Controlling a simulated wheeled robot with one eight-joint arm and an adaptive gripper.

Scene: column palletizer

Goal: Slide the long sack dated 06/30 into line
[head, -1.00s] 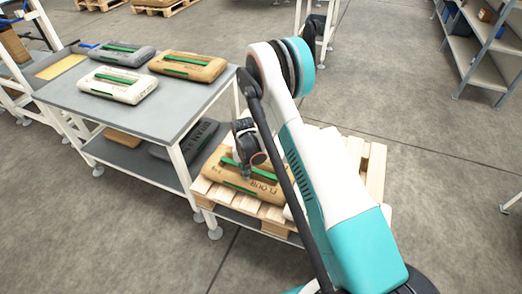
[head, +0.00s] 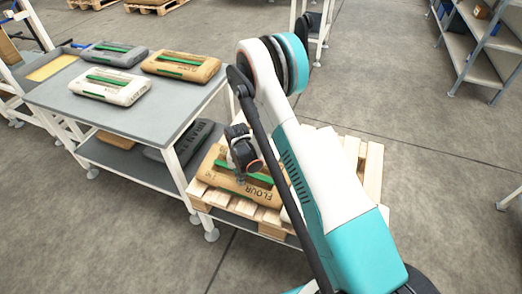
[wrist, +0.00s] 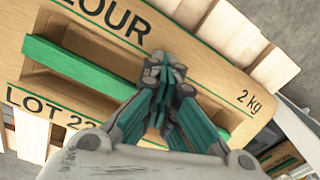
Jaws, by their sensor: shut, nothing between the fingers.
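A tan flour sack (head: 220,183) with green strips lies on the wooden pallet (head: 372,172). It fills much of the wrist view (wrist: 205,70), where "LOUR", "2 kg" and part of a lot line show. I cannot read a date on it. My gripper (head: 241,181) is over the sack's printed side, pointing down. In the wrist view my gripper (wrist: 166,70) is shut and empty, its fingertips at or just above the sack by the green grip strip. I cannot tell whether they touch. My arm hides the sack's right part and the pallet's middle.
A grey table (head: 165,105) left of the pallet bears a white sack (head: 110,86), a grey sack (head: 113,54) and a brown sack (head: 181,66). Shelving (head: 480,50) stands far right. Open floor lies between.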

